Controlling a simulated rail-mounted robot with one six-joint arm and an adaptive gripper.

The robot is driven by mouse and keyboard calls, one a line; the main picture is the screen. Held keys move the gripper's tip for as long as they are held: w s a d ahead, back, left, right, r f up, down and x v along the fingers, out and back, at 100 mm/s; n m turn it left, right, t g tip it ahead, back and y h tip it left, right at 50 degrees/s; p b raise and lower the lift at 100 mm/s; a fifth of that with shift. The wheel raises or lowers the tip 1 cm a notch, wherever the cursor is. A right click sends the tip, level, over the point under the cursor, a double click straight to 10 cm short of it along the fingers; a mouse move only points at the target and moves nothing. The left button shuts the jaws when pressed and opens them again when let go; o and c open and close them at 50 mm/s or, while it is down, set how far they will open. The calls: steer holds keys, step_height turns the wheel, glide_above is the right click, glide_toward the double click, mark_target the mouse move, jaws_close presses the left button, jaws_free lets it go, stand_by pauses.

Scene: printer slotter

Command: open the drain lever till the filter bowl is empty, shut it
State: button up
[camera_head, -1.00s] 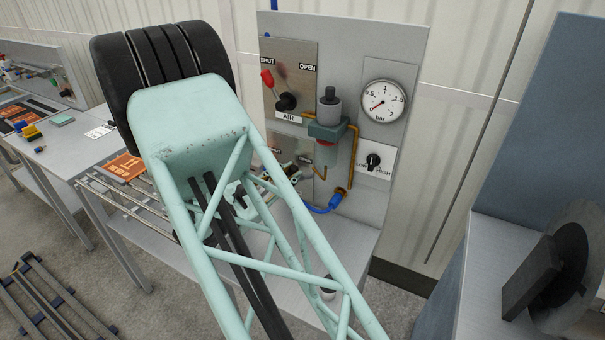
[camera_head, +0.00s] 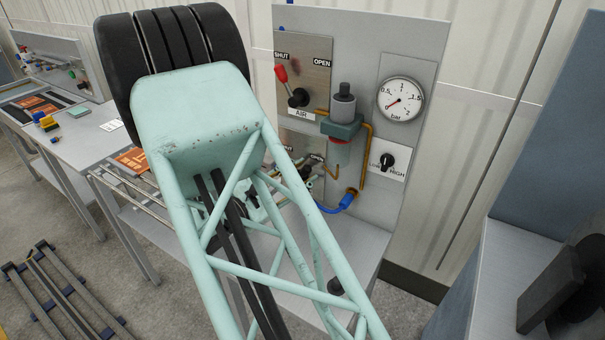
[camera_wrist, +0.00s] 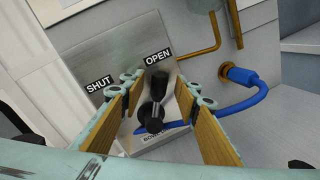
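The drain lever (camera_wrist: 157,86) is black and points up toward the OPEN label in the wrist view. Its plate (camera_wrist: 100,52) reads SHUT and OPEN, and the lower label is partly hidden. My gripper (camera_wrist: 154,98) has its tan-padded fingers spread on either side of the lever. Gaps show between the pads and the lever, so it is open around it. In the head view my arm hides most of the lever. The filter bowl (camera_head: 339,154) hangs under a grey-green filter head (camera_head: 342,126). Some red shows at its top; I cannot tell its liquid level.
Above is the red-handled AIR lever (camera_head: 282,75), leaning toward SHUT. A pressure gauge (camera_head: 400,99) and a LOW/HIGH knob (camera_head: 387,161) sit to the right. A blue hose (camera_wrist: 236,98) runs close to the right finger. Copper pipes flank the bowl.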

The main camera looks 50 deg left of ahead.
steer(key=shift+s, duration=0.1)
steer(key=s+d, duration=0.1)
steer(key=s, duration=1)
steer(key=shift+s+r, duration=0.3)
steer(key=shift+s, duration=0.1)
stand_by(0.4)
stand_by(0.3)
